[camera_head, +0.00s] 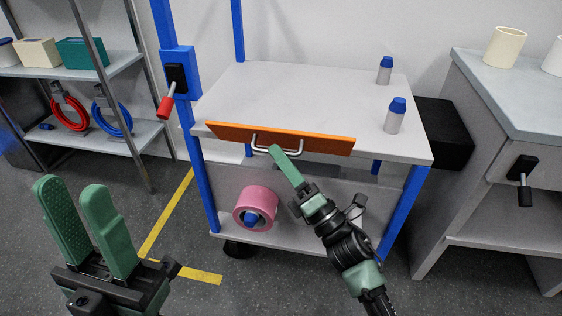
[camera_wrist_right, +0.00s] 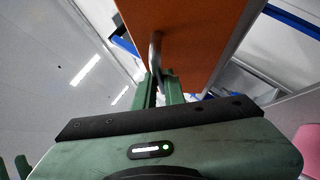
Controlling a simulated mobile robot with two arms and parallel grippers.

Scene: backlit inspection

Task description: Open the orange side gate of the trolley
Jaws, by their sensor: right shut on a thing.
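The orange side gate (camera_head: 225,131) runs along the front edge of the trolley's top deck (camera_head: 300,95). It also fills the upper middle of the right wrist view (camera_wrist_right: 190,30). A silver bar handle (camera_head: 292,152) sits on its outer face and shows in the right wrist view (camera_wrist_right: 155,50). My right gripper (camera_head: 275,151) is shut on the handle; its green fingers (camera_wrist_right: 160,85) meet at the bar in the wrist view. I cannot tell the gate's exact tilt. My left gripper (camera_head: 69,187) is open and empty at lower left, away from the trolley.
Two blue-capped bottles (camera_head: 395,115) (camera_head: 385,70) stand on the deck. A pink roll (camera_head: 255,208) lies on the lower shelf. A red-handled lever (camera_head: 167,103) is on the blue post. A shelf rack (camera_head: 130,62) is left, a grey bench (camera_head: 500,100) right. Floor at front left is clear.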

